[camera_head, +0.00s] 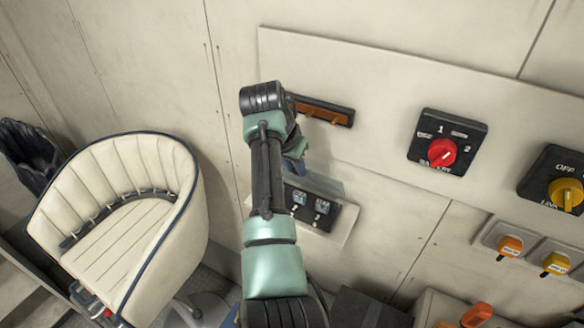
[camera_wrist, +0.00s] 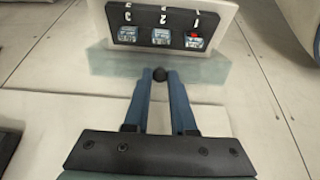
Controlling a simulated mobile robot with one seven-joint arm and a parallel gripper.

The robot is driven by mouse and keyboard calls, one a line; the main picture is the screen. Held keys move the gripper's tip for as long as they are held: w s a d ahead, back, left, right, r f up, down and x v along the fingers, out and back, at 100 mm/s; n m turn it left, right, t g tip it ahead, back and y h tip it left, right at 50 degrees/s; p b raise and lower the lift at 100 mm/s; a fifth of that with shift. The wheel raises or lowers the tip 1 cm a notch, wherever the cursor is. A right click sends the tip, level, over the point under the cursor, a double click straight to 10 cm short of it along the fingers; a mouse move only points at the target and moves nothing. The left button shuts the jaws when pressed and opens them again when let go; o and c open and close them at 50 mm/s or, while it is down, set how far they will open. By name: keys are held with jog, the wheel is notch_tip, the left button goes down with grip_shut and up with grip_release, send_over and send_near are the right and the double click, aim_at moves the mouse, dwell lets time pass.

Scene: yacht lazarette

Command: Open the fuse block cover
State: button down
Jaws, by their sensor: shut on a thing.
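The fuse block (camera_head: 318,222) is a black unit on a pale backing plate on the wall, with numbered switches or fuses. In the wrist view the fuse block (camera_wrist: 120,14) appears upside down near the top, with one red spot at its right slot. Its cover (camera_head: 322,182) is a clear, pale green pane. In the wrist view the cover (camera_wrist: 110,62) lies between the fuse faces and my fingers, and the faces show clear of it. My arm hides part of the block in the head view.
A black and copper bus bar (camera_head: 325,110) is on the panel just above the cover. Red (camera_head: 442,152) and yellow (camera_head: 566,194) rotary switches are to the right. A cream seat (camera_head: 135,215) stands left; boxes lie below.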

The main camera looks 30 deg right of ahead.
jog(key=shift+w+d+r, duration=0.15)
jog(key=shift+d+r, duration=0.1)
jog(key=shift+d, duration=0.05)
jog(key=shift+d+y, duration=0.1)
jog(key=shift+y, duration=0.2)
jog(key=c, duration=0.7)
grip_release()
jog(key=shift+c, duration=0.2)
jog(key=shift+r, duration=0.1)
jog(key=b+v, duration=0.4)
jog(key=v, duration=0.8)
jog(key=shift+w+r, duration=0.25)
jog(key=shift+r, duration=0.15)
